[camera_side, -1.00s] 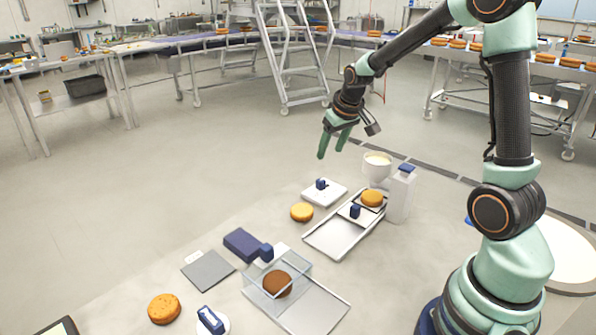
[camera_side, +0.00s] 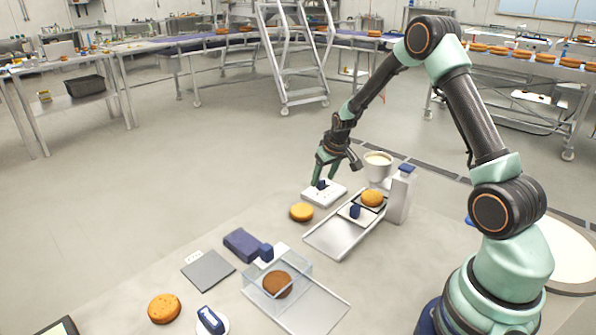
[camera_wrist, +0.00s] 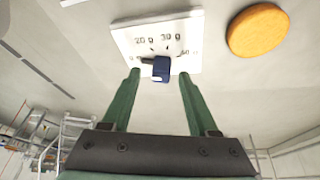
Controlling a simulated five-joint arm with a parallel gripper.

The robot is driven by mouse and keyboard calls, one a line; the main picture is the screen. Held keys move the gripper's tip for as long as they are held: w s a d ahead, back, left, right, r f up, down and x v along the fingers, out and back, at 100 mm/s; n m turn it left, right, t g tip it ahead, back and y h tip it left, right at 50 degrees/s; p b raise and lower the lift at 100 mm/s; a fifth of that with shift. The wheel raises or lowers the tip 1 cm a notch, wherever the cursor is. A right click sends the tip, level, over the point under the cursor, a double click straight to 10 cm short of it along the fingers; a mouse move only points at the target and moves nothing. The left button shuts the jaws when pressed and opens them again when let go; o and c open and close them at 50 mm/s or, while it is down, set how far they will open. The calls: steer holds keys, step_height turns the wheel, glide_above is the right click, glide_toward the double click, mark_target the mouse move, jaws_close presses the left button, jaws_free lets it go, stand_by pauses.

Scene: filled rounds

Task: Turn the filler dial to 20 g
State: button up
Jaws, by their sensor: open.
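The filler dial is a blue knob (camera_wrist: 159,69) on a white plate (camera_wrist: 183,33), which also shows in the side view (camera_side: 332,197). In the wrist view the plate carries marks; "20 g" and "30 g" can be read, and the outer labels are partly hidden. A darker end of the knob points left, toward the left-hand marks; its exact reading is unclear. My gripper (camera_side: 327,180) is above the plate, pointing down. In the wrist view its two green fingers (camera_wrist: 160,74) stand apart on either side of the knob, with gaps; whether they touch it cannot be told.
An orange round cake (camera_side: 302,212) lies just beside the plate. A clear box covers a brown round (camera_side: 277,285) in front.

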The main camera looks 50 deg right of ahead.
steer(key=shift+x, duration=0.85)
jaws_close()
steer(key=shift+w+a+m, duration=0.1)
steer(key=shift+a+m, duration=0.05)
steer(key=shift+m, duration=1.85)
jaws_free()
steer(key=shift+a, duration=0.1)
